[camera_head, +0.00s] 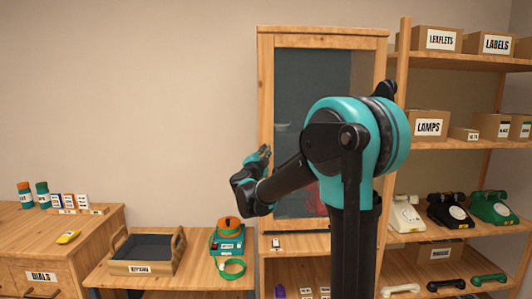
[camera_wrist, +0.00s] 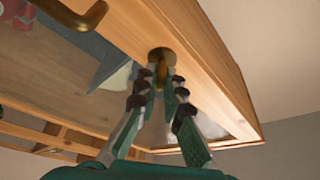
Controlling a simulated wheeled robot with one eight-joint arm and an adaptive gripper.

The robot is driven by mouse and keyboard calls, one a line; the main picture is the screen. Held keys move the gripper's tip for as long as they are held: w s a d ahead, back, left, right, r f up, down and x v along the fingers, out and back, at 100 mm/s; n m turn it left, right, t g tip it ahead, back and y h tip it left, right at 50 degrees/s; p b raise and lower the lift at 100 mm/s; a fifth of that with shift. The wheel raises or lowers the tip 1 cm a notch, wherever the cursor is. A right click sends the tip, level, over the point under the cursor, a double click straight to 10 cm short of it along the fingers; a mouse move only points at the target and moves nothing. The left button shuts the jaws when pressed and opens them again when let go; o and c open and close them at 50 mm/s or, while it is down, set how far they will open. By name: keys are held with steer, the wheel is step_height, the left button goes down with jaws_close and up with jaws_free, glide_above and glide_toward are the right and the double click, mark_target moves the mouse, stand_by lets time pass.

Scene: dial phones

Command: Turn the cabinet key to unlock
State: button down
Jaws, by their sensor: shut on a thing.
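The wooden cabinet (camera_head: 265,70) with a dark glass door stands behind my arm. Its frame also shows in the wrist view (camera_wrist: 205,65), close up and tilted. A brass key (camera_wrist: 162,72) sits in a round brass lock on the door frame. My gripper (camera_wrist: 163,82) is shut on the key, one finger on each side of it. In the head view my gripper (camera_head: 264,152) is at the left edge of the cabinet door, and the key is too small to make out there.
A curved brass door handle (camera_wrist: 85,18) is close to the lock. A desk with a wooden tray (camera_head: 145,255) and a green-and-orange device (camera_head: 228,238) stands at the left. Shelves with telephones (camera_head: 450,210) and boxes stand at the right. The wall at upper left is clear.

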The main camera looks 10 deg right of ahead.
steer(key=m+g, duration=0.1)
steer(key=m, duration=0.2)
steer(key=m+g, duration=0.1)
steer(key=m, duration=0.3)
steer(key=shift+r+g, duration=0.1)
steer(key=shift+g, duration=0.3)
steer(key=shift+m, duration=0.4)
steer(key=c, duration=1.6)
jaws_free()
steer(key=shift+c, duration=0.2)
steer(key=v, duration=1.2)
steer(key=shift+r, duration=0.1)
